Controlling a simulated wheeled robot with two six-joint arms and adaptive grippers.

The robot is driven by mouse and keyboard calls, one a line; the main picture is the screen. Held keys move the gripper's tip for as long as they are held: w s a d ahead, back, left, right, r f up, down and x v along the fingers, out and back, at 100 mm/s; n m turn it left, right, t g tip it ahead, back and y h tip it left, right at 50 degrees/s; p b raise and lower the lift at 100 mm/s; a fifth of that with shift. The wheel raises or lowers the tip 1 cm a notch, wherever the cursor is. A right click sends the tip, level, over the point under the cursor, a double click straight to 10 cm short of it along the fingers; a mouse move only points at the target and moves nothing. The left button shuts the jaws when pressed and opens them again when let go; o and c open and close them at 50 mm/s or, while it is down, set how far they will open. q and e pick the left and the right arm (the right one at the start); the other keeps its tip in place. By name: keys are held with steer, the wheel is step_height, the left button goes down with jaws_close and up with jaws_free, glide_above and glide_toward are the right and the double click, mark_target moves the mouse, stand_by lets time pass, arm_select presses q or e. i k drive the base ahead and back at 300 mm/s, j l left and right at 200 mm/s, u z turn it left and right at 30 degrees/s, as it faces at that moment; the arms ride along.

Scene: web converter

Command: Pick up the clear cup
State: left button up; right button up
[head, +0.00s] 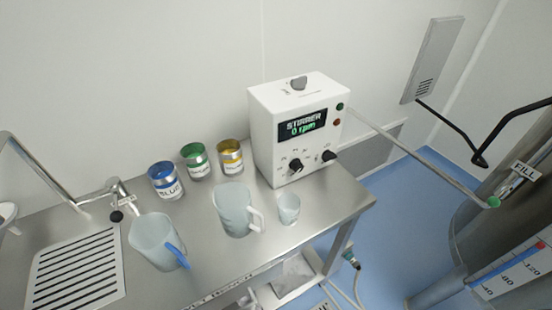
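A small clear cup (288,210) stands upright on the steel table (215,268), near its front right part. It is just right of a larger translucent jug with a white handle (233,210); the jug's handle comes close to the cup. Another translucent jug with a blue handle (156,242) stands further left. The clear cup looks empty. Neither of my grippers shows in the head view.
A white stirrer box (298,130) reading 0 rpm stands behind the cup. Blue (166,181), green (195,161) and yellow (230,157) labelled tins stand at the back. A tap and drain grate (78,268) are at left. A steel vessel (480,225) is at right.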

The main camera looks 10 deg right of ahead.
mark_target(289, 205)
steer(key=k+j+u, duration=0.15)
steer(key=k, duration=0.2)
steer(key=k+j+u, duration=0.2)
steer(key=k, duration=0.2)
steer(key=k+u, duration=0.15)
steer(key=k, duration=0.2)
steer(key=j, duration=0.05)
